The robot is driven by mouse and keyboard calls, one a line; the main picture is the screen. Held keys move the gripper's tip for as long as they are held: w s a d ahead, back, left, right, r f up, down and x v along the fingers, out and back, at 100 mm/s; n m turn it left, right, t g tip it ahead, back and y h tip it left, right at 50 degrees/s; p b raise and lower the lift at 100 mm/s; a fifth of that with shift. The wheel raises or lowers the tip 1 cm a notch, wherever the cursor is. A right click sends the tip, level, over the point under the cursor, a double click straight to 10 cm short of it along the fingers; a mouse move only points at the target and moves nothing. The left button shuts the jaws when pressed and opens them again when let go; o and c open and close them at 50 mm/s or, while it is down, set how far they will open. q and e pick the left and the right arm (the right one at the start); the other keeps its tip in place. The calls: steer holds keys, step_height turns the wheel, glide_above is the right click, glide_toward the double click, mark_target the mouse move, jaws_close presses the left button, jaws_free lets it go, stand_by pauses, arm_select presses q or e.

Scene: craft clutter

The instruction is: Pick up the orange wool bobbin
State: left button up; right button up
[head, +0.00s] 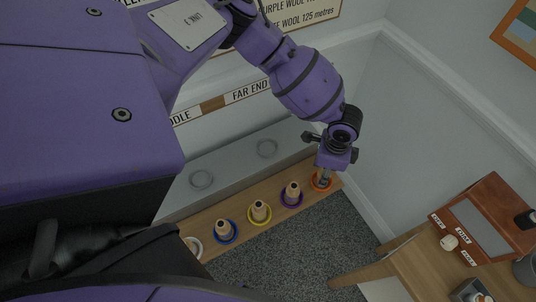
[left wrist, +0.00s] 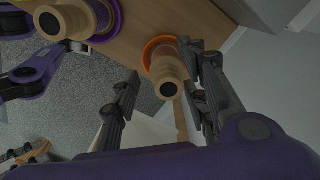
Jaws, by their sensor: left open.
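The orange wool bobbin (head: 319,185) stands at the right end of a row of bobbins on a wooden shelf in the head view. It is mostly hidden there under my left gripper (head: 325,176). In the left wrist view the orange bobbin (left wrist: 165,66) shows its pale wooden spool with a dark hole in the end and an orange ring at its base. My left gripper (left wrist: 163,78) is open, with one dark finger on each side of the spool. A gap shows on the left; whether the right finger touches is unclear.
A purple bobbin (head: 292,195) stands close beside it, then yellow (head: 259,212), blue (head: 225,232) and white (head: 193,247) ones. A grey ledge (head: 230,165) runs behind the shelf (head: 240,203). A wooden desk (head: 413,262) stands at the lower right.

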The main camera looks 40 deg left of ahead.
arm_select(q)
step_height(320, 180, down, 3)
steer(key=shift+s+f+b, duration=0.1)
steer(key=shift+f+b, duration=0.1)
steer(key=shift+b, duration=0.7)
steer(key=shift+f+b, duration=0.35)
steer(key=shift+f, duration=0.15)
arm_select(e)
steer(key=f, duration=0.1)
steer(key=s+f, duration=0.1)
steer(key=f, duration=0.1)
steer(key=shift+s+f, duration=0.15)
steer(key=shift+f, duration=0.05)
arm_select(q)
steer(key=shift+w+r, duration=0.15)
steer(key=shift+w, duration=0.05)
steer(key=shift+c, duration=0.3)
arm_select(e)
steer(key=shift+r, duration=0.1)
arm_select(q)
jaws_close()
